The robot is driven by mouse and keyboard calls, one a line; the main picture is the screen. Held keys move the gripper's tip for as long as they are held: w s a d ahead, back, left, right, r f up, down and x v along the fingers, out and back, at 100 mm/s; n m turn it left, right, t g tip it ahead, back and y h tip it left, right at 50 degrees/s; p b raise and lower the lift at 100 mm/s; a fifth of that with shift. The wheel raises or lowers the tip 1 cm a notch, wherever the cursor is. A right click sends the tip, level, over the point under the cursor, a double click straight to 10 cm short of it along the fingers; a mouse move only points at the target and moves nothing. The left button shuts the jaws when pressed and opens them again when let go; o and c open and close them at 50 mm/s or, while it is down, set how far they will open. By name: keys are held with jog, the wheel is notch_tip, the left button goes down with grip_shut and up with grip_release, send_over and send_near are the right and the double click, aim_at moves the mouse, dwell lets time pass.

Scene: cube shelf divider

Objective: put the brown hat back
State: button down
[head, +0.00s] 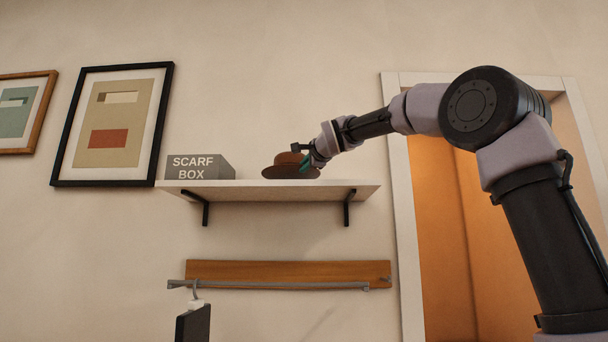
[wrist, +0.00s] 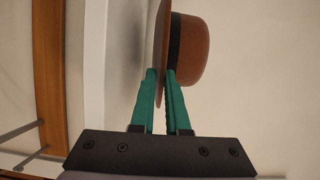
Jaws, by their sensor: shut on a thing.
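The brown hat (head: 287,163) is at the white shelf (head: 270,193), over its middle-right part, with its brim level. In the wrist view the hat (wrist: 194,52) shows its crown to the right, with a dark band and its brim edge-on. My gripper (head: 308,162) comes in from the right, and its green fingers (wrist: 160,75) are shut on the hat's brim. The white shelf edge (wrist: 97,60) runs beside the brim in the wrist view. I cannot tell whether the brim touches the shelf top.
A grey box marked SCARF BOX (head: 197,167) stands on the shelf's left end, with a gap before the hat. Below are a wooden board (head: 290,271) and a grey rail (head: 270,285) with a dark hanging item (head: 193,322). Framed pictures hang left; a doorway is right.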

jog(key=shift+f, duration=1.15)
jog(key=shift+f, duration=0.2)
jog(key=shift+f, duration=0.45)
jog(key=c, duration=1.2)
grip_release()
jog(key=shift+f, duration=0.1)
